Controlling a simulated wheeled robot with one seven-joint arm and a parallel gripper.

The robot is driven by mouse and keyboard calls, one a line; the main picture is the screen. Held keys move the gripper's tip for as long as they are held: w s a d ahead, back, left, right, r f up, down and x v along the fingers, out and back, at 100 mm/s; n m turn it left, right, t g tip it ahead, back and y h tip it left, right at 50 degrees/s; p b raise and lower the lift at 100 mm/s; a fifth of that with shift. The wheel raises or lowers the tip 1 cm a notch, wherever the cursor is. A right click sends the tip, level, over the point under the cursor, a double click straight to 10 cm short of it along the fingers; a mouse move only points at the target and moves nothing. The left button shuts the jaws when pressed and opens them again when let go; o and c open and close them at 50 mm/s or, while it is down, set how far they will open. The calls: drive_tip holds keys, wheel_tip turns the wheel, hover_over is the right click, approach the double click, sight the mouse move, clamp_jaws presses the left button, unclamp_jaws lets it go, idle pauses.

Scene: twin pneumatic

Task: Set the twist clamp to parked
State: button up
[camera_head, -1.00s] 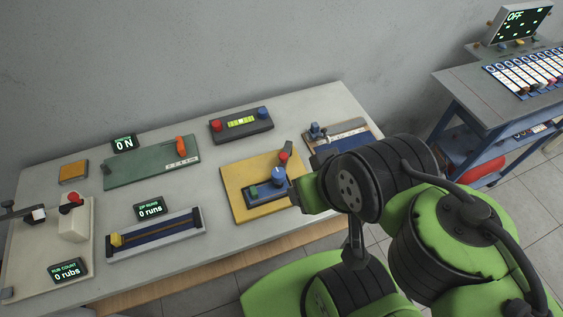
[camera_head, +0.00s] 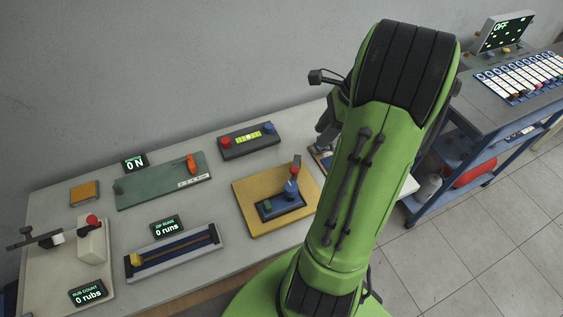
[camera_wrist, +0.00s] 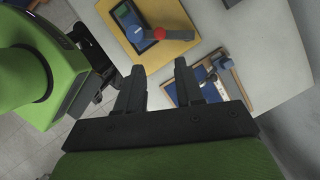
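My gripper (camera_wrist: 159,66) is open and empty in the wrist view, its two dark fingers apart. In the head view the gripper is mostly hidden behind my green arm. A blue board (camera_wrist: 204,82) with a pale label strip and a small blue-grey clamp-like fitting (camera_wrist: 222,64) lies below and beyond the right finger. I cannot read its label, so I cannot be sure it is the twist clamp. In the head view only a sliver of this board (camera_head: 320,161) shows beside my arm.
A yellow board (camera_head: 247,208) with a blue knob (camera_head: 291,188) and a red-tipped lever (camera_head: 296,170) stands left of it. A black box (camera_head: 249,142) with red and blue buttons is behind. A green panel (camera_head: 150,187) and slider unit (camera_head: 175,253) are farther left.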

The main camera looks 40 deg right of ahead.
sight(294, 169)
drive_tip(key=b+x, duration=0.4)
drive_tip(key=x, duration=1.1)
drive_tip(key=shift+a+f, duration=0.1)
drive_tip(key=shift+f, duration=0.05)
drive_tip(key=shift+c, duration=0.3)
clamp_jaws()
